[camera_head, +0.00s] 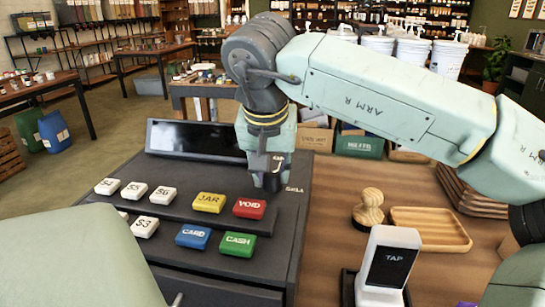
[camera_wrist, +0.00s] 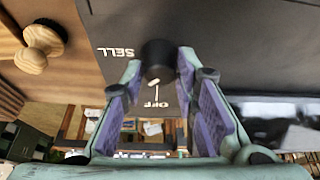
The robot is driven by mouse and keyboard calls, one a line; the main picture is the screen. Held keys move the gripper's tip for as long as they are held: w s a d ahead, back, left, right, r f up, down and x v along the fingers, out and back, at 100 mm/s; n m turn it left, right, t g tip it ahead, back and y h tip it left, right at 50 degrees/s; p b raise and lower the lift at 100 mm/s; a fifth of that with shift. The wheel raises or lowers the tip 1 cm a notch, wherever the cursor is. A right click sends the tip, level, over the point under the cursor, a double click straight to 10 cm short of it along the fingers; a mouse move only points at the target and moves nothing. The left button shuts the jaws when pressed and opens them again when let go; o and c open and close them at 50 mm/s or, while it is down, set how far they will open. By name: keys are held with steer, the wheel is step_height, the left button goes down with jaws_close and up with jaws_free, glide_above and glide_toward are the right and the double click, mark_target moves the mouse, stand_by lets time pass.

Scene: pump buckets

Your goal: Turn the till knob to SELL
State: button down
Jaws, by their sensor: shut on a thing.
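The black till knob (camera_wrist: 158,56) stands on the dark till top, between my fingertips in the wrist view. My gripper (camera_wrist: 160,68) points down and is shut on it, one finger on each side. The white SELL label (camera_wrist: 116,52) is beside the knob, and the OFF label (camera_wrist: 155,104) shows between the fingers. A short white line lies between knob and OFF; I cannot tell whether it is on the knob. In the head view my gripper (camera_head: 268,168) is over the right side of the till (camera_head: 297,225), mostly covering the knob and part of SELL.
Coloured keys, such as the red VOID key (camera_head: 249,208) and green CASH key (camera_head: 238,244), lie left of my gripper. A dark screen (camera_head: 195,138) stands behind them. A wooden stamp (camera_head: 369,208), a wooden tray (camera_head: 430,216) and a TAP card reader (camera_head: 391,264) are on the right.

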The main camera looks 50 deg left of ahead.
steer(key=m+p, duration=0.1)
steer(key=m, duration=0.1)
steer(key=m+h+p, duration=0.1)
steer(key=m, duration=0.1)
steer(key=shift+s+a+r+m+t+h, duration=0.1)
steer(key=shift+r+m+t+h, duration=0.05)
steer(key=shift+m+t+h, duration=0.2)
steer(key=shift+a+m+t+h+p, duration=0.15)
steer(key=shift+m+h+p, duration=0.4)
steer(key=shift+m, duration=0.7)
steer(key=shift+d+m+t+h+p, duration=0.1)
steer(key=shift+m+h+p, duration=0.4)
steer(key=shift+m, duration=0.7)
steer(key=shift+f, duration=0.2)
steer(key=c, duration=1.3)
jaws_free()
